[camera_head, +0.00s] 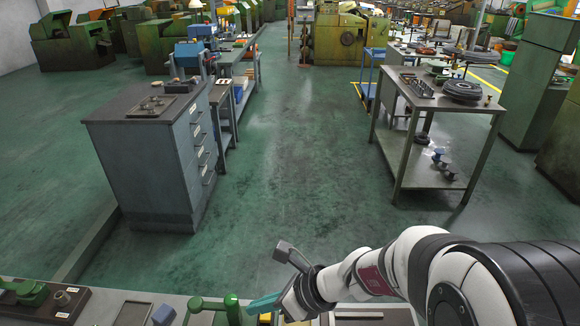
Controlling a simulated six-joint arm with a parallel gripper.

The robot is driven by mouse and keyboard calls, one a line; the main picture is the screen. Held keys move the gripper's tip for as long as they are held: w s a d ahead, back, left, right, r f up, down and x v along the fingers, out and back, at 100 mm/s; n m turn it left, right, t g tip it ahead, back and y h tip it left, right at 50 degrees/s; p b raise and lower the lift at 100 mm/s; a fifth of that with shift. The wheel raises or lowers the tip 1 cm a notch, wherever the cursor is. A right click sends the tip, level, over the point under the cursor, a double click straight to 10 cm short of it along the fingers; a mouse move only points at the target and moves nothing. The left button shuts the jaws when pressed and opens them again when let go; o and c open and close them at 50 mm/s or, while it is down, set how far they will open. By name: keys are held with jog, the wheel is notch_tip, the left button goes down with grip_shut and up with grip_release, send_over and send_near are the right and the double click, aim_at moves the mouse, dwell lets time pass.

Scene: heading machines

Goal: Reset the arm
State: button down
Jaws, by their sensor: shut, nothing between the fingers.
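My white and black arm reaches in from the lower right over the near bench. My gripper (264,302) is at its end, low in the picture, pointing left and slightly down. Its teal finger part looks closed, with nothing held. It is above or beside a green lever with a round knob (231,299) on the bench; I cannot tell whether they touch. A dark grey block on the wrist sticks up and left. My arm hides part of the bench and floor at the lower right.
The near bench (101,308) runs along the bottom edge with green machine parts on it. A grey drawer cabinet (150,165) stands at left, a metal table (420,160) at right. Open green floor (300,160) lies between them. Green machines (345,38) stand at the back.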

jog(key=s+d+r+n+g+h, duration=0.1)
jog(key=s+d+r+n+h, duration=0.1)
jog(key=s+d+n, duration=0.4)
jog(key=s+d+r+n+g+h, duration=0.1)
jog(key=s+d+r+n+h, duration=0.2)
jog(key=s+n, duration=0.9)
jog(key=s+d+h, duration=0.1)
jog(key=d+h, duration=0.1)
jog(key=d, duration=0.2)
jog(key=shift+s+d, duration=0.2)
jog(key=shift+d, duration=0.05)
